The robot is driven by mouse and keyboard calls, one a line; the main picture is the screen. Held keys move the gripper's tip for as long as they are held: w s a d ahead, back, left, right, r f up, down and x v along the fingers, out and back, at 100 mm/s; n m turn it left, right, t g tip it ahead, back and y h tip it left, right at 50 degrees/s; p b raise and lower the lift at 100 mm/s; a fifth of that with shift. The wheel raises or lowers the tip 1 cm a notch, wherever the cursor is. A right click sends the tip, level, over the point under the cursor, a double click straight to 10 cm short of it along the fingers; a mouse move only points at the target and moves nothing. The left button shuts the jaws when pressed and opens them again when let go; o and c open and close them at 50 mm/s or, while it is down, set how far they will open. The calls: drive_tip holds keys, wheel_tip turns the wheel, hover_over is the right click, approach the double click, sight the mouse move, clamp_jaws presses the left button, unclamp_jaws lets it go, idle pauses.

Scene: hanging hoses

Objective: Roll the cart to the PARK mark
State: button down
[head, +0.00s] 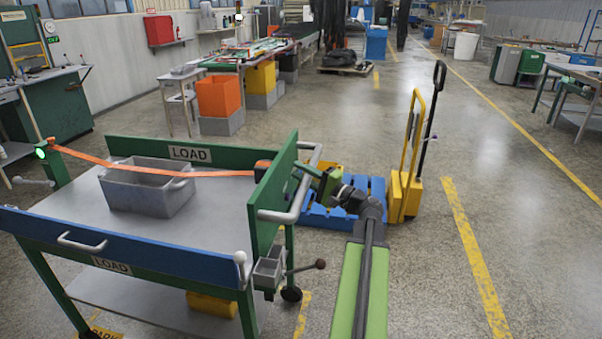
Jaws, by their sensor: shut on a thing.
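The cart (225,250) fills the left front of the head view. It has a green frame, a blue front board, LOAD labels and a grey top. A grey bin (150,190) stands on its top. An orange strap (170,171) runs across above the top from a green-lit left post to the right end. My gripper (310,178) is at the cart's right end, shut on its grey push handle (293,205); my wrist partly hides the contact. A yellow floor mark with partly hidden lettering (104,332), perhaps PARK, shows at the bottom left.
A blue pallet (345,214) and a yellow pallet truck (405,190) stand just behind my arm. A lever with a dark knob (320,264) sticks out from the cart's right side. Open floor with yellow lines lies to the right. Benches and an orange bin (218,96) stand behind.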

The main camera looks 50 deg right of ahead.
idle(0.9)
drive_tip(key=shift+w+a, duration=0.55)
drive_tip(key=shift+w, duration=0.35)
drive_tip(key=c, duration=1.2)
unclamp_jaws()
drive_tip(key=shift+s+d, duration=0.1)
drive_tip(key=shift+s, duration=0.05)
drive_tip(key=shift+o, duration=0.2)
drive_tip(key=b+v, duration=0.3)
drive_tip(key=v, duration=1.4)
drive_tip(key=shift+s, duration=0.25)
drive_tip(key=shift+f, duration=0.1)
